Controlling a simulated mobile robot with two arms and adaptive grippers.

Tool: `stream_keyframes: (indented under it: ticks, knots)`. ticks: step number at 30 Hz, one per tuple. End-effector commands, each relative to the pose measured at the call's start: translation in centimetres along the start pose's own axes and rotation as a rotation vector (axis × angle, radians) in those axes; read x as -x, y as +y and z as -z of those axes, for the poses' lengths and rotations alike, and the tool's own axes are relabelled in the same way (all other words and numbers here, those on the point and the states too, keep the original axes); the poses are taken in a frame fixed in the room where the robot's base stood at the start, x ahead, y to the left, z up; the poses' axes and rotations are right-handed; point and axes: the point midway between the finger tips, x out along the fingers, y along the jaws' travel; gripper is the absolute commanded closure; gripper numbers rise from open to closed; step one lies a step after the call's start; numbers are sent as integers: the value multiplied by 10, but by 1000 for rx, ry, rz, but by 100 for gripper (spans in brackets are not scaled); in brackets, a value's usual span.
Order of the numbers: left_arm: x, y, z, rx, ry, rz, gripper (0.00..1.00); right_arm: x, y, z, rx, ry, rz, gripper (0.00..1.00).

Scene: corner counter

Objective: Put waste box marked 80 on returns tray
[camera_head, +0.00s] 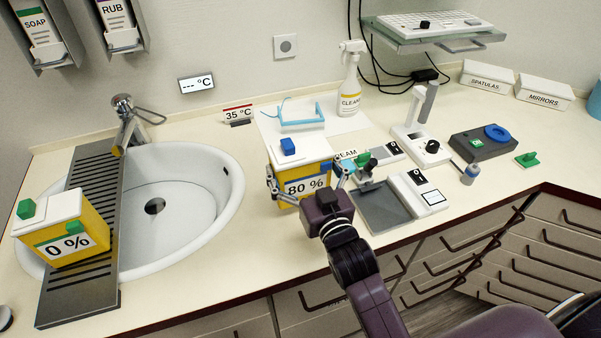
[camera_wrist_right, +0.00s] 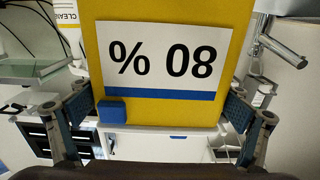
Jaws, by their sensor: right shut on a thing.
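The waste box marked 80 % (camera_head: 303,184) is yellow with a white lid, a blue knob and a blue stripe. It is upright at the middle of the counter. My right gripper (camera_head: 306,179) is shut on it, one finger on each side. In the right wrist view the box (camera_wrist_right: 190,100) shows upside down between the fingers of the gripper (camera_wrist_right: 160,98). I cannot tell whether its base touches the counter. No tray with a legible returns label shows; a dark grey flat tray (camera_head: 382,208) lies to the right of the box. My left gripper is out of view.
A yellow box marked 0 % (camera_head: 75,243) stands on a slatted board (camera_head: 80,292) across the sink (camera_head: 185,180). A spray bottle (camera_head: 350,85) and blue frame (camera_head: 301,118) stand behind. Small devices crowd the right. The front counter left of my arm is clear.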

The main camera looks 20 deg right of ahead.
Motion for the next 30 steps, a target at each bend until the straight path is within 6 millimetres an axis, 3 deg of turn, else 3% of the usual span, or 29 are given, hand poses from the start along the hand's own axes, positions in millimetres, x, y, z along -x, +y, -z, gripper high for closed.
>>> stream_keyframes:
  ticks: [6,18,19,21,30]
  knots:
    - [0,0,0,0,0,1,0,0,0,-29,-3,-1,-1,41]
    - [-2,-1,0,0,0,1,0,0,0,-35,-2,1,0,41]
    - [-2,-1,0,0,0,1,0,0,0,-36,-1,-3,0,4]
    - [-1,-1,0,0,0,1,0,0,0,-35,-1,-3,0,0]
    - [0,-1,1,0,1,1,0,0,0,-33,-1,-3,0,0]
